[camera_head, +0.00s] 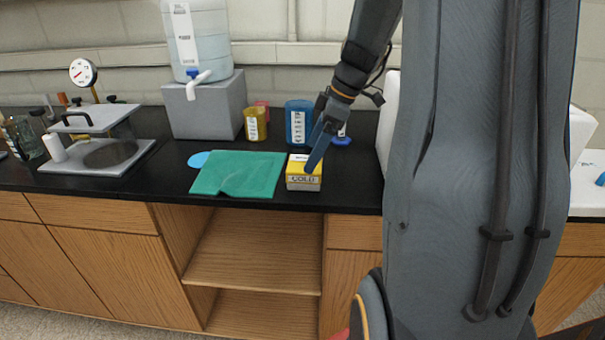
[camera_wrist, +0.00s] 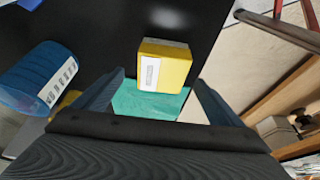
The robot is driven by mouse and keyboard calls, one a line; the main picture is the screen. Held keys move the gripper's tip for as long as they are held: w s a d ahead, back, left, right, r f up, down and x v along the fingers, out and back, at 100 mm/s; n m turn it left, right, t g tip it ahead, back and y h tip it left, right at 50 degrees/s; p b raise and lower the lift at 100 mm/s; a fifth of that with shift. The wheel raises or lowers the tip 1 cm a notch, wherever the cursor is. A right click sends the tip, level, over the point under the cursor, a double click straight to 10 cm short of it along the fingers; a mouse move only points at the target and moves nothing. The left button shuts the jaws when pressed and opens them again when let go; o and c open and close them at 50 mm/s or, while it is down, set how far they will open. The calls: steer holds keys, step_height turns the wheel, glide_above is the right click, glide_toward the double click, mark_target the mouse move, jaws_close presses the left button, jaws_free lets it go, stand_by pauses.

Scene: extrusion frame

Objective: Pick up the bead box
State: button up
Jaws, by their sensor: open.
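The bead box, a small yellow box with a white label (camera_head: 303,182), sits upright near the front edge of the black counter. Its front lettering looks like "GOLD". My gripper (camera_head: 316,157) is over the box in the head view, and a finger covers part of its top. In the wrist view the yellow box (camera_wrist: 170,66) lies ahead of and between the two spread fingers of my gripper (camera_wrist: 160,80). The fingers are open and hold nothing. I cannot tell whether a finger touches the box.
A green cloth (camera_head: 240,174) lies just left of the box. Behind stand a yellow cup (camera_head: 256,124) and a blue jar (camera_head: 298,121). A water tank (camera_head: 198,40) rests on a grey block (camera_head: 205,108). The counter's front edge (camera_head: 240,202) is close.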

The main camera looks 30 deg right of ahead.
mark_target(296, 180)
steer(key=shift+s+p+x, duration=0.2)
steer(key=shift+p+x, duration=1)
steer(key=shift+x, duration=2)
steer(key=shift+c, duration=0.2)
steer(key=c, duration=1.3)
